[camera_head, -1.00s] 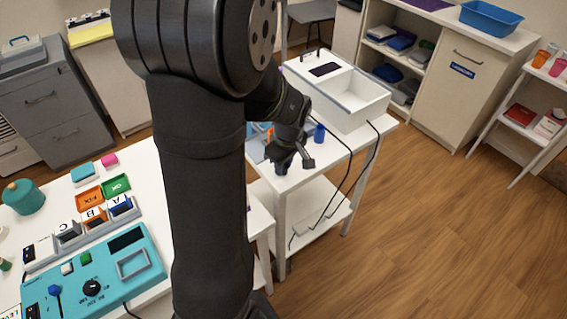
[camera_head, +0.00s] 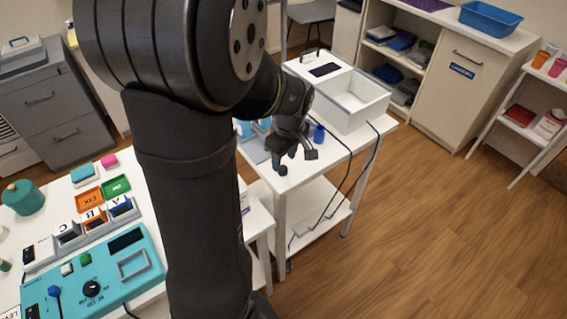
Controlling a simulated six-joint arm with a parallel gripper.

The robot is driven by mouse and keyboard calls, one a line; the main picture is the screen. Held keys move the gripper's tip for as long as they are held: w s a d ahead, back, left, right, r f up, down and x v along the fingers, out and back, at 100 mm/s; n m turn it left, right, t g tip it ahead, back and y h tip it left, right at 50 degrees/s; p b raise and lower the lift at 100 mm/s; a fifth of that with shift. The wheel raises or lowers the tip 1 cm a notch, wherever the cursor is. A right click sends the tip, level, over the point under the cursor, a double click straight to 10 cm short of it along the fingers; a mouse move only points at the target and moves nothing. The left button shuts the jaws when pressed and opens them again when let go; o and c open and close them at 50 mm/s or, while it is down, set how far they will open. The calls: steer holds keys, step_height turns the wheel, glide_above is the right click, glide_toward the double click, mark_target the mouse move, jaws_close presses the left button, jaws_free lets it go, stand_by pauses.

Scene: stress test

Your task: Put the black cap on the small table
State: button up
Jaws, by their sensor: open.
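The small table (camera_head: 313,172) is white and stands in the middle of the view, with a lower shelf. A small dark round thing (camera_head: 283,170), which looks like the black cap, appears on its top near the front left edge. My gripper (camera_head: 295,160) is over that part of the table, open, fingers pointing down. The dark thing is just below its left finger; I cannot tell whether they touch. My arm hides part of the table's left side.
A white open box unit (camera_head: 358,100) fills the table's back, with a blue cup (camera_head: 319,133) beside it. Blue items (camera_head: 262,124) lie at the left. Cables hang at the right. A teal control panel (camera_head: 95,280) is on the desk at the left.

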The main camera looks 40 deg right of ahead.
mark_target(283, 168)
step_height(283, 168, up, 8)
steer(key=s, duration=0.1)
steer(key=shift+d+r, duration=0.15)
steer(key=shift+r, duration=0.1)
steer(key=shift+f, duration=0.1)
steer(key=f, duration=0.4)
steer(key=w+f, duration=0.1)
steer(key=f, duration=0.7)
steer(key=shift+w+a+f, duration=0.15)
steer(key=shift+w+a, duration=0.05)
step_height(283, 168, up, 3)
steer(key=shift+f, duration=0.1)
steer(key=shift+r, duration=0.75)
